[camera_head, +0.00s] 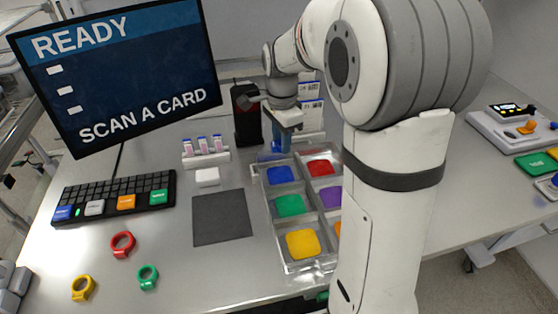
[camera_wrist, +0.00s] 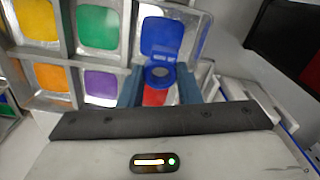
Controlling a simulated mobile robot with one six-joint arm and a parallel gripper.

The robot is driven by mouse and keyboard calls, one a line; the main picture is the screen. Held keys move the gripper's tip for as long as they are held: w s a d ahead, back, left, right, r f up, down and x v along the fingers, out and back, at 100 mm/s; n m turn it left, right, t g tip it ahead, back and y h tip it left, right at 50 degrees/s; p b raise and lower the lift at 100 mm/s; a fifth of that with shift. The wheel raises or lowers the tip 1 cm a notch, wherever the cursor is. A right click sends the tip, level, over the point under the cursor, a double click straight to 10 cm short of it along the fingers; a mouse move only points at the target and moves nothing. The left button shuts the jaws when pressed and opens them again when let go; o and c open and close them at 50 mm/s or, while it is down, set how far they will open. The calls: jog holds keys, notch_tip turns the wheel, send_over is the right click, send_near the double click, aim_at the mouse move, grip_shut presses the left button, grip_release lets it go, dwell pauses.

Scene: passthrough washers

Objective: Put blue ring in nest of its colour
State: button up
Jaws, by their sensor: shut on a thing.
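The blue ring (camera_wrist: 159,77) is between the two fingers of my gripper (camera_wrist: 160,84) in the wrist view, and the gripper is shut on it. In that view the ring overlaps the lower edge of the blue nest (camera_wrist: 165,36), with the red nest (camera_wrist: 154,97) partly hidden behind it. How high the ring is above the tray I cannot tell. In the head view my gripper (camera_head: 281,138) is at the far end of the tray (camera_head: 264,222), just beyond its blue nest (camera_head: 281,175).
The tray also has red (camera_head: 320,168), green (camera_head: 288,206), purple and yellow (camera_head: 302,244) nests. Red (camera_head: 123,244), yellow (camera_head: 83,288) and green (camera_head: 148,277) rings lie at the front left. A vial rack (camera_head: 205,152) and a black scanner-like stand (camera_head: 246,113) are near my gripper.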

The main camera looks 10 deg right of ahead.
send_over(282, 175)
notch_tip(282, 175, down, 6)
jog(key=shift+f, duration=1.9)
jog(key=shift+f, duration=0.15)
jog(key=o, duration=0.9)
jog(key=shift+o, duration=0.2)
